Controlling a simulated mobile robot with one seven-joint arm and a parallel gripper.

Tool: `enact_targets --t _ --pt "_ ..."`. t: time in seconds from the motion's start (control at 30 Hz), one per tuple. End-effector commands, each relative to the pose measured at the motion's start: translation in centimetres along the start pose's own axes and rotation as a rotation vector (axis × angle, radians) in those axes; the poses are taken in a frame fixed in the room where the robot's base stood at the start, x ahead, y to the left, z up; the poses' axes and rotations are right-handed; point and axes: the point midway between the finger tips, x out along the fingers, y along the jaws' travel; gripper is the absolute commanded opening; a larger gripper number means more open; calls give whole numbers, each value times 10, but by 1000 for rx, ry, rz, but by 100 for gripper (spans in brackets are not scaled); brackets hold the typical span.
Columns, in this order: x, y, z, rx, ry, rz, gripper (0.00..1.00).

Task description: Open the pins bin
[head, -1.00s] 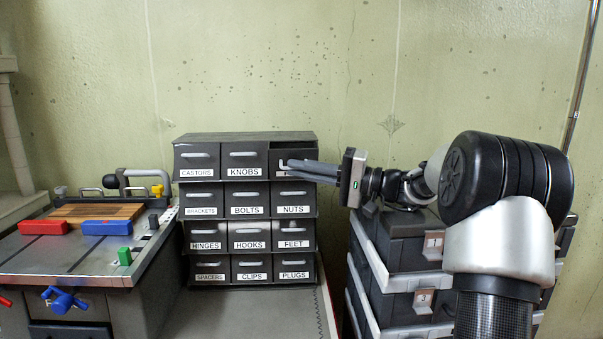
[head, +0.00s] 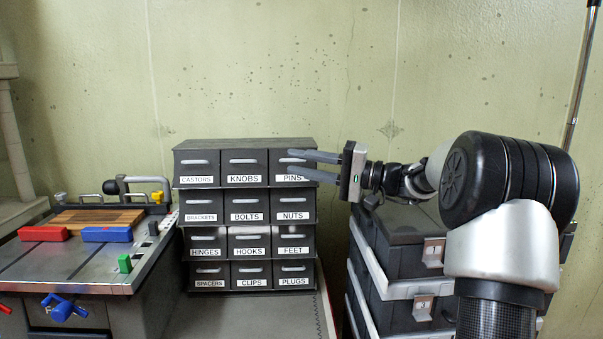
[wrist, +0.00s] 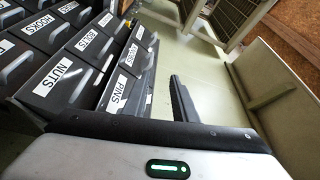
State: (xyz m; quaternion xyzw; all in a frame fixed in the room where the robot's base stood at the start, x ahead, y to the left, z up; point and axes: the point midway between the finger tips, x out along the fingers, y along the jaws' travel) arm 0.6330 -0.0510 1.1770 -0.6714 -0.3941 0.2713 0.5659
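The small-drawer cabinet (head: 245,143) stands against the wall, with dark grey labelled bins. The pins bin (head: 277,170) is in the top row at the right and looks shut, its front about level with the knobs bin (head: 245,168). My gripper (head: 291,161) reaches in from the right, its two fingers apart one above the other and empty, across the front of the pins bin. They partly hide its handle; I cannot tell whether they touch it. In the wrist view, the PINS label (wrist: 118,93) lies left of the one visible finger (wrist: 182,100).
Other bins, such as nuts (head: 293,204) and feet (head: 293,240), sit below. A bench (head: 75,275) with clamps and coloured blocks stands to the left. Stacked dark cases (head: 395,240) stand under my arm at the right. The wall above is bare.

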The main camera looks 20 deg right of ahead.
Motion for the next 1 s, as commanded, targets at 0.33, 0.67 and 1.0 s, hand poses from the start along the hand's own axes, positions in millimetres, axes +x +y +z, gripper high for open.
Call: enact_targets --t 0.33,0.67,1.0 --pt "5 -60 -13 0 0 0 25" --pt "5 -67 -15 2 0 0 25" --pt "43 -55 53 3 -109 204 25"
